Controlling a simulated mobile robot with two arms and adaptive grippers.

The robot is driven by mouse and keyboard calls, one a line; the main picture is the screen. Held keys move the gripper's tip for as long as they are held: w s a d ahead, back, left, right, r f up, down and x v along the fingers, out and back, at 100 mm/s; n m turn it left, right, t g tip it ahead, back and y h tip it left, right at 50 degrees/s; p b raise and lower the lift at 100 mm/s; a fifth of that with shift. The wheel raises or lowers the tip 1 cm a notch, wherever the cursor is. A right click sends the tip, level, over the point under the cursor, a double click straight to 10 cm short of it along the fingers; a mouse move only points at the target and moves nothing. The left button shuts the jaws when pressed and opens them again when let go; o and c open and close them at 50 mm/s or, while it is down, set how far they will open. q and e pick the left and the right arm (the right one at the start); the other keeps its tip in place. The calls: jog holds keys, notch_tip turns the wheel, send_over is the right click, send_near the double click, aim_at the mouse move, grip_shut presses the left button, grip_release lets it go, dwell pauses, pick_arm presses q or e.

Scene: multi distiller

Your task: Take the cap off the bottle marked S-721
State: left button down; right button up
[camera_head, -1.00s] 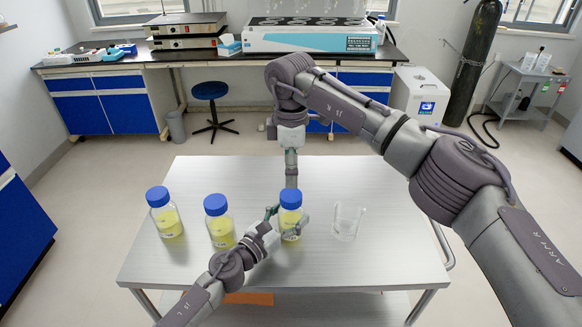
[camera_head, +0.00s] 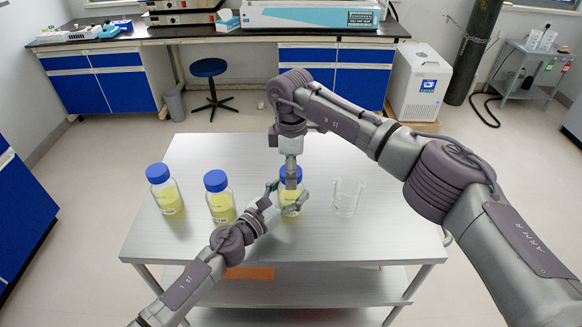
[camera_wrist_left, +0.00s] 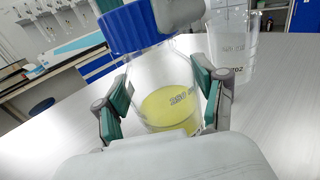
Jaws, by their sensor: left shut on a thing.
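Three clear bottles with blue caps and yellow liquid stand on the metal table (camera_head: 350,165): a left one (camera_head: 169,202), a middle one (camera_head: 222,207) and a right one (camera_head: 291,209). I cannot read S-721 on any label. My left gripper (camera_head: 286,196) is shut around the right bottle's body; its green pads flank the glass in the left wrist view (camera_wrist_left: 165,100). The blue cap (camera_wrist_left: 133,28) is on this bottle. My right gripper (camera_head: 290,168) points down at the cap from above, its grey finger (camera_wrist_left: 180,12) close beside it. Its opening is hidden.
An empty clear beaker (camera_head: 347,198) stands close to the right of the held bottle, and also shows in the left wrist view (camera_wrist_left: 233,45). The back of the table is clear. A stool (camera_head: 208,68) and lab bench (camera_head: 230,33) are behind.

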jog(key=c, duration=1.1)
jog(key=n, duration=0.6)
jog(key=shift+n, duration=0.3)
jog(key=n, duration=0.4)
jog(key=shift+r+n, duration=0.1)
jog(key=shift+n, duration=0.2)
jog(key=n, duration=3.6)
jog(key=shift+r, duration=0.1)
jog(key=n, duration=0.6)
jog(key=shift+n, duration=0.4)
jog(key=shift+r, duration=0.15)
